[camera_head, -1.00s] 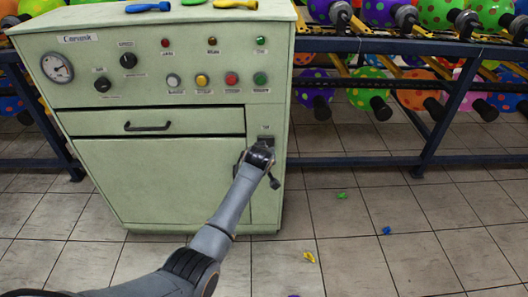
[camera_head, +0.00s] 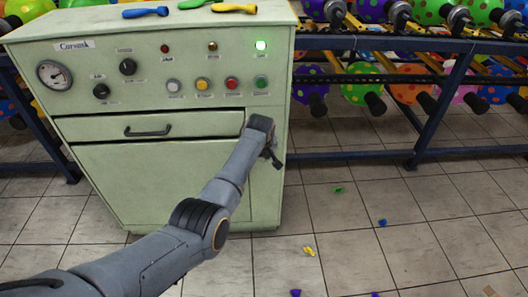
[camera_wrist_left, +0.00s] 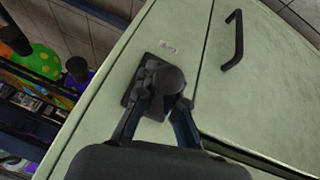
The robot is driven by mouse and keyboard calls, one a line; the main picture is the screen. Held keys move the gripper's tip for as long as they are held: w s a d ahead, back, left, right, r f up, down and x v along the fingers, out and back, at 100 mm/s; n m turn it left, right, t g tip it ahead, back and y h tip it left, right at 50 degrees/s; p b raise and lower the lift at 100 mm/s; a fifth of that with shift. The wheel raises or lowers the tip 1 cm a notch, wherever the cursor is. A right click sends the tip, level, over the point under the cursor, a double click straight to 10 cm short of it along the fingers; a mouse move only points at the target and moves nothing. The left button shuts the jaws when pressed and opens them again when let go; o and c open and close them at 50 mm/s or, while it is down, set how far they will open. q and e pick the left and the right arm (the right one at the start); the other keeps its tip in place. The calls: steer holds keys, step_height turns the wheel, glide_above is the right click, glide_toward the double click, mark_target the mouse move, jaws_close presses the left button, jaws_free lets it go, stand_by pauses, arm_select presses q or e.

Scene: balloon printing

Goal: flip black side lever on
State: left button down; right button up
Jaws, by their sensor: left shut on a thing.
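The black side lever (camera_wrist_left: 168,78) is on a dark plate on the narrow right section of the pale green control cabinet (camera_head: 160,180). In the left wrist view its round knob sits between the fingers of my left gripper (camera_wrist_left: 167,103), which is shut on it. The green indicator light (camera_head: 260,45) at the top right of the panel is lit. The red and amber lights are dark. My right gripper is not in view.
A drawer with a black handle (camera_head: 148,132) is left of my gripper. A blue metal rack (camera_head: 440,110) with spotted balloons stands to the right. Small balloon pieces (camera_head: 309,251) are scattered on the tiled floor.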

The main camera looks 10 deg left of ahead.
arm_select(q)
steer(key=shift+d+f+g, duration=0.1)
steer(key=shift+g, duration=0.3)
steer(key=shift+g+h+b, duration=0.3)
steer(key=shift+g+b, duration=0.1)
steer(key=shift+g, duration=0.2)
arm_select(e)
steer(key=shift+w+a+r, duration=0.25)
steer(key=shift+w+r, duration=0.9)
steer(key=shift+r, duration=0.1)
arm_select(q)
steer(key=c, duration=1.4)
jaws_free()
steer(key=shift+r, duration=0.2)
steer(key=shift+w+r, duration=0.1)
steer(key=shift+w, duration=0.05)
steer(key=shift+r, duration=0.1)
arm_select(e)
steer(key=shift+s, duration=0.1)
arm_select(q)
steer(key=shift+r, duration=0.1)
